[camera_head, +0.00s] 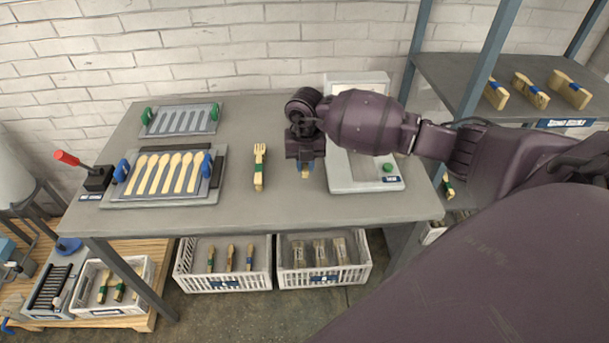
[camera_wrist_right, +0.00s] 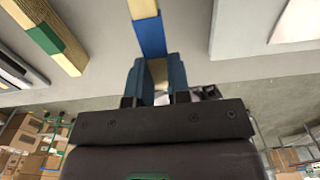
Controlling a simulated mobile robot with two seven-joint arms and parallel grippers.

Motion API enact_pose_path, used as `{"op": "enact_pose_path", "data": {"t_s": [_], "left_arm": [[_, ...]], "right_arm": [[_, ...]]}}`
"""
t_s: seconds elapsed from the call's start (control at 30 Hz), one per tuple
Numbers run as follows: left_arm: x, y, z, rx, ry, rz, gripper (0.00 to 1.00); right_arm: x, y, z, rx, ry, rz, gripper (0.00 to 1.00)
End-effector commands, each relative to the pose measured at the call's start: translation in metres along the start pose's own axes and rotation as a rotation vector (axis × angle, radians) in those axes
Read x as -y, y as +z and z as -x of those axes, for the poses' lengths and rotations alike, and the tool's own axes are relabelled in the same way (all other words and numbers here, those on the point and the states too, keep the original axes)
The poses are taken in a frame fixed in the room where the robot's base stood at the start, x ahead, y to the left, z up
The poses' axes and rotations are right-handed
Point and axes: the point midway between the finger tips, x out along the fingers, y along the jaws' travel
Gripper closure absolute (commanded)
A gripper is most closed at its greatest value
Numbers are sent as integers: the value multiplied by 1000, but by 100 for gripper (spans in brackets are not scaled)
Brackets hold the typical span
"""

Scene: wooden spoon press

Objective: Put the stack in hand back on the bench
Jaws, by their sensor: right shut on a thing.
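My right gripper (camera_head: 305,165) is over the bench (camera_head: 275,207), between a wooden fork stack with a green band (camera_head: 259,167) and a white device (camera_head: 367,180). In the right wrist view its jaws (camera_wrist_right: 157,82) are shut on a wooden stack with a blue band (camera_wrist_right: 149,38). In the head view only a small part of this held stack (camera_head: 305,173) shows below the gripper. I cannot tell whether it touches the bench. The green-banded stack also shows in the right wrist view (camera_wrist_right: 45,38), to the left of the held one. My left gripper is not in view.
A tray of wooden spoons (camera_head: 160,173) with blue handles lies at the bench's left, a grey slotted tray (camera_head: 181,120) behind it. A red-handled lever (camera_head: 95,178) stands at the left edge. White crates (camera_head: 222,283) sit below. A shelf (camera_head: 450,75) at right holds several stacks.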

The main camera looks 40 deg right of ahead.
Motion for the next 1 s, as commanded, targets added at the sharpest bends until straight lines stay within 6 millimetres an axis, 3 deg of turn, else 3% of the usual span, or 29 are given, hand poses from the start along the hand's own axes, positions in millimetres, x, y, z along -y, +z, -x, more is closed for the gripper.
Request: {"op": "enact_pose_path", "data": {"t_s": [0.17,0.43,0.87,0.9,1.0], "left_arm": [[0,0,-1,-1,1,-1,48],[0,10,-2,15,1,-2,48],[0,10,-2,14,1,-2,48],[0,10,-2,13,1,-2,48],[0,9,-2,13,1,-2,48]], "right_arm": [[0,0,-9,0,0,-1,100],[0,0,-44,-3,-1,-1,100],[0,0,-49,0,0,-1,100],[0,0,-48,1,0,-1,78],[0,0,-48,1,0,-1,62]]}}
